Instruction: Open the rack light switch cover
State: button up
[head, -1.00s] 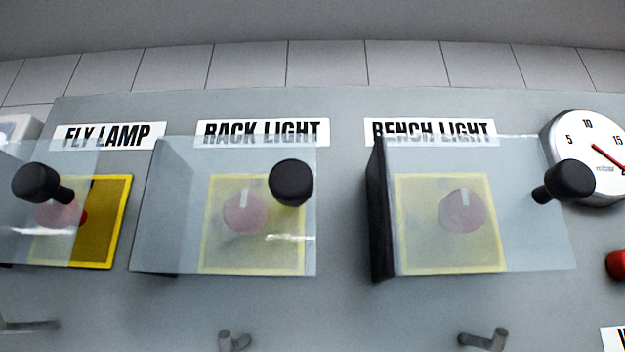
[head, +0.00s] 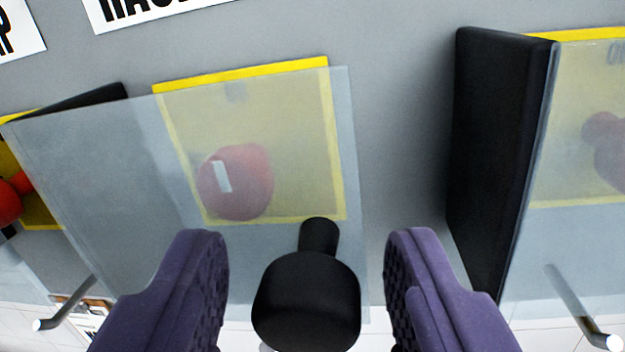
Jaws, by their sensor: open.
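The rack light switch cover (head: 130,160) is a clear hinged panel, closed over a red knob (head: 238,182) on a yellow plate (head: 240,75). Its dark hinge strip is at the left. A black handle knob (head: 306,300) sticks out from the cover's lower right. My gripper (head: 305,260) has two purple textured fingers, open, one on each side of the black knob. Gaps show between the fingers and the knob, with the right finger the closer. The label above the cover is cut off by the top edge.
The bench light cover with its black hinge block (head: 498,160) stands close to the right of my right finger. A metal peg (head: 585,320) is at lower right, another (head: 65,305) at lower left. The fly lamp switch (head: 10,200) shows at the far left.

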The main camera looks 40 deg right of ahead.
jog(key=shift+w+d, duration=0.25)
jog(key=shift+d, duration=0.05)
jog(key=shift+s+d, duration=0.1)
jog(key=shift+s, duration=0.05)
grip_shut()
